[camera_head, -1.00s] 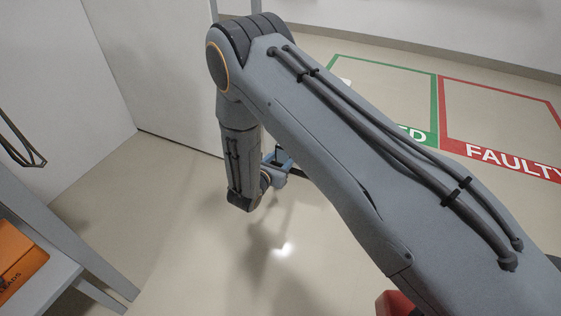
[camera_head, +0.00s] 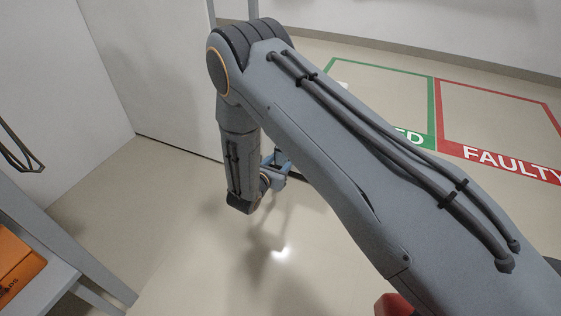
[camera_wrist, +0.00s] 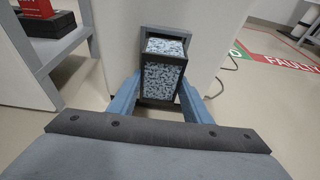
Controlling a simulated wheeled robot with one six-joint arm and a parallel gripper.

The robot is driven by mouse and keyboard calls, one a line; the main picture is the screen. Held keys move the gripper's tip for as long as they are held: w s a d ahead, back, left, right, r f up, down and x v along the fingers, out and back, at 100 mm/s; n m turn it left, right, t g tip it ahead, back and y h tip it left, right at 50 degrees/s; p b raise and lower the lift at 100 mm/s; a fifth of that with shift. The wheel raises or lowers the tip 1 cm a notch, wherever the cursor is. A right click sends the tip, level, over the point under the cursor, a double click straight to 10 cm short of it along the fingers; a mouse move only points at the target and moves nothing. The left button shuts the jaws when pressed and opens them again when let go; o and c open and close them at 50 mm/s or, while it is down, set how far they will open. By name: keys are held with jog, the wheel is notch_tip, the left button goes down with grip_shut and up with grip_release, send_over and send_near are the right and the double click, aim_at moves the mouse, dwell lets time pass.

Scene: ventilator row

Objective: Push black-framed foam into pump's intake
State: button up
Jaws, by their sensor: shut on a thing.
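The black-framed foam (camera_wrist: 161,80), a block with speckled blue-white foam in a dark frame, stands upright in the middle of the wrist view. My gripper (camera_wrist: 160,92) is shut on it, with a blue finger on each side. Just behind and above it, a dark box-like opening (camera_wrist: 166,31) sits against a white body (camera_wrist: 118,28), and speckled foam shows inside its lower part. This looks like the pump's intake, but I cannot tell how deep the foam sits in it. In the head view my gripper (camera_head: 277,168) is mostly hidden behind my arm.
A grey shelf (camera_wrist: 52,52) stands at the left of the wrist view with a red and black item (camera_wrist: 45,15) on it. An orange box (camera_head: 15,265) lies on the shelf in the head view. Green and red floor zones (camera_head: 490,155) lie at right.

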jog(key=shift+w+d, duration=0.2)
jog(key=shift+w, duration=0.3)
jog(key=shift+w+d, duration=0.2)
jog(key=shift+w, duration=0.3)
dwell(0.8)
jog(key=o, duration=1.2)
